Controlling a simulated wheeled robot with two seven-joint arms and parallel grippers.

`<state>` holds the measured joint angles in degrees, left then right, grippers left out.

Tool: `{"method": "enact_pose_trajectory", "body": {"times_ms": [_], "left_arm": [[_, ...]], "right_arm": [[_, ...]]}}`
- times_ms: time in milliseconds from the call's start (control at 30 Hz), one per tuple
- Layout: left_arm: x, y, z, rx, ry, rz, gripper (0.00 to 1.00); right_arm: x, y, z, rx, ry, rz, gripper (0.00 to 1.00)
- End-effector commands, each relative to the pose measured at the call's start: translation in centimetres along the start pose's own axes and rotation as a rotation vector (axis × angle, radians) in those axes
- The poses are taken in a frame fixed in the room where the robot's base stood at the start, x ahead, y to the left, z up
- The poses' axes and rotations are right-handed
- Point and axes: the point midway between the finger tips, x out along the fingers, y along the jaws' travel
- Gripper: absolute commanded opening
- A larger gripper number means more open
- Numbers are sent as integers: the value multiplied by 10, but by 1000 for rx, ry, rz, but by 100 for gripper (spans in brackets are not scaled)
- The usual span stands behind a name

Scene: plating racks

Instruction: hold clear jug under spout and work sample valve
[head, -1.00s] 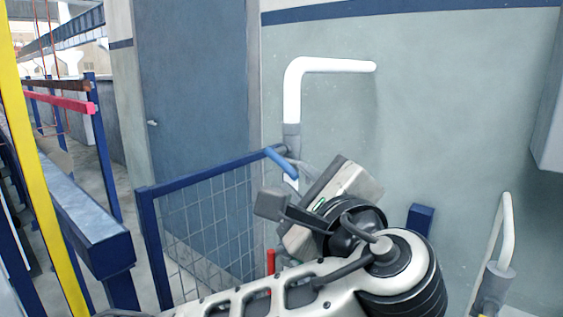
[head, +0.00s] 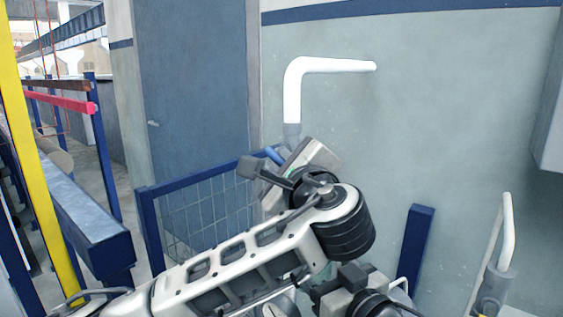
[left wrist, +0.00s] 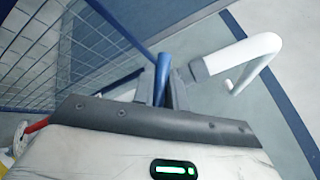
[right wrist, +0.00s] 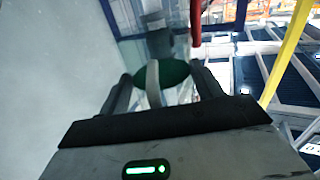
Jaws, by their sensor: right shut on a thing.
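In the left wrist view the blue lever (left wrist: 162,78) stands between the two fingers of my left gripper (left wrist: 160,88), which look apart. My right gripper (right wrist: 165,88) is shut on the clear jug (right wrist: 182,93), with its pale handle strap (right wrist: 153,85) and dark green inside between the fingers. In the head view my left arm hides most of the jug. The spout's mouth is hidden.
A blue mesh fence (head: 205,210) stands left of the valve. A blue post (head: 415,245) and a second white pipe (head: 507,230) are on the right. A red bar (right wrist: 195,22) shows beyond the jug. A yellow post (head: 45,160) stands at far left.

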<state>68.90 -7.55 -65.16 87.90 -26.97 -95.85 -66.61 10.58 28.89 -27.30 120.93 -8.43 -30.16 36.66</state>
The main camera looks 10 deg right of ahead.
Motion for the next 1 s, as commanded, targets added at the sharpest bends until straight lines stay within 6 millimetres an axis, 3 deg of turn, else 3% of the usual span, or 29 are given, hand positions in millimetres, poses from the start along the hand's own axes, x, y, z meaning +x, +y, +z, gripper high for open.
{"method": "enact_pose_trajectory", "body": {"times_ms": [167,600,900,933,1000], "left_arm": [[-1,-1,0,-16,14,15,0],[-2,-9,6,-255,252,286,0],[-2,-9,6,-263,260,294,0],[-2,-9,6,-263,260,293,20],[-2,-9,6,-262,260,293,22]], "right_arm": [[0,0,-2,0,4,-1,42],[0,0,-2,-1,4,-1,42],[0,0,-2,-1,4,-1,42],[0,0,-2,-1,4,-1,42],[0,0,-2,0,4,-1,42]]}}
